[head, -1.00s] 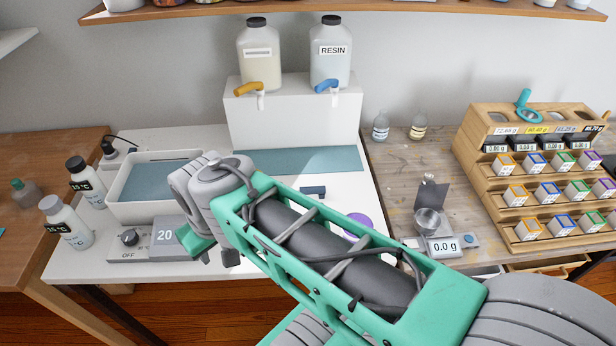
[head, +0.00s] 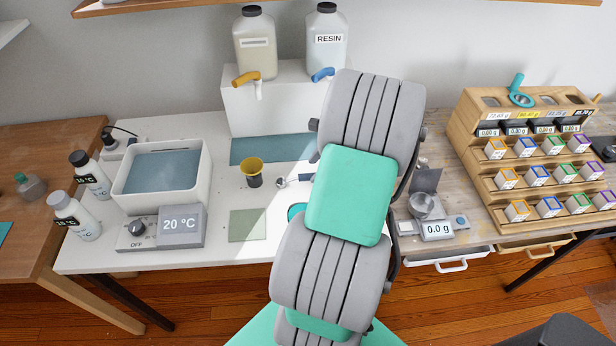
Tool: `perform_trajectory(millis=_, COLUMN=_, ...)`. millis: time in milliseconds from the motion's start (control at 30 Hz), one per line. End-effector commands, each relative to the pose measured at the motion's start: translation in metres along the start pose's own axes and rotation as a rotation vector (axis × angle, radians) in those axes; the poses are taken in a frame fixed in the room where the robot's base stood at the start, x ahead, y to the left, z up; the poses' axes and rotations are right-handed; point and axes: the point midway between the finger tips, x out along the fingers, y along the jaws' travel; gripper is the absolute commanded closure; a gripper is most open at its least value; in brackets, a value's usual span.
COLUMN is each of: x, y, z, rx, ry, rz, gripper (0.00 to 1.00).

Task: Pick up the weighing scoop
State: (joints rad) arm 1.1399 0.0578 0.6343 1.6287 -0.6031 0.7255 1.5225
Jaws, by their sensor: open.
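A small scoop-like tool (head: 281,182) with a round metal bowl and a dark handle lies on the white table, just left of my arm, which covers part of it. A metal cup (head: 422,206) stands on the small scale at the right. A teal tool (head: 518,94) with an upright handle rests on top of the wooden rack. I cannot tell for sure which of these is the weighing scoop. My arm stands folded across the middle of the view. My gripper is not seen in this view.
The scale (head: 438,230) reads 0.0 g. A dark cup with a yellow rim (head: 252,171) stands left of the scoop-like tool. A white basin (head: 162,180) and hot plate control (head: 182,226) stand at left. The wooden rack (head: 478,170) holds several small boxes. Resin bottles (head: 328,55) stand behind.

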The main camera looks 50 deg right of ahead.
Motion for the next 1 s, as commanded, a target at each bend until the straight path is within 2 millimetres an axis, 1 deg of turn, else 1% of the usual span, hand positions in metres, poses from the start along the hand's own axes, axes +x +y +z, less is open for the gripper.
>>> perform_trajectory(millis=100, x=0.021, y=0.001, z=-0.001, rx=-0.001, ry=-0.001, rz=0.003, gripper=0.52)
perform_trajectory(millis=200, x=0.037, y=0.001, z=-0.001, rx=-0.002, ry=0.0, rz=0.002, gripper=0.52)
perform_trajectory(millis=300, x=0.044, y=0.0, z=-0.002, rx=-0.002, ry=0.002, rz=0.0, gripper=0.52)
perform_trajectory(millis=467, x=0.044, y=0.0, z=-0.002, rx=-0.002, ry=0.002, rz=-0.001, gripper=0.52)
perform_trajectory(millis=567, x=0.044, y=0.0, z=-0.002, rx=-0.003, ry=0.002, rz=-0.001, gripper=0.59)
perform_trajectory(millis=1000, x=0.044, y=0.0, z=-0.002, rx=-0.003, ry=0.002, rz=-0.001, gripper=0.95)
